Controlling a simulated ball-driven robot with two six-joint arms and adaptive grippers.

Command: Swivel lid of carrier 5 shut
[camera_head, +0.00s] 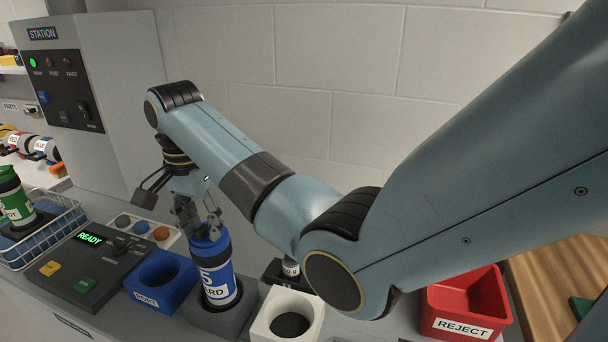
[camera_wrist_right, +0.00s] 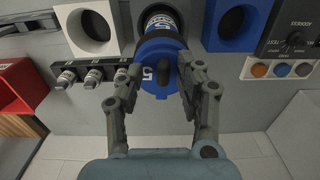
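Carrier 5 (camera_head: 218,284) is a blue cylinder with a white label and a dark band, standing upright in a grey square holder (camera_head: 236,316). Its blue lid (camera_wrist_right: 160,52) is at the top end and bears a "5" and a dark blue raised tab (camera_wrist_right: 162,80). My right gripper (camera_head: 200,226) is at the lid from above. In the wrist view the right gripper's fingers (camera_wrist_right: 160,72) are apart, one each side of the lid, with gaps to the tab. Whether they touch the lid's rim I cannot tell. My left gripper is not in view.
A blue holder (camera_head: 150,300) stands left of the carrier and a white holder (camera_head: 268,305) right of it, both empty. A control panel (camera_head: 75,262) reads READY. A wire basket (camera_head: 62,232) holds a green carrier (camera_head: 14,200). A red REJECT bin (camera_head: 450,293) is at right.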

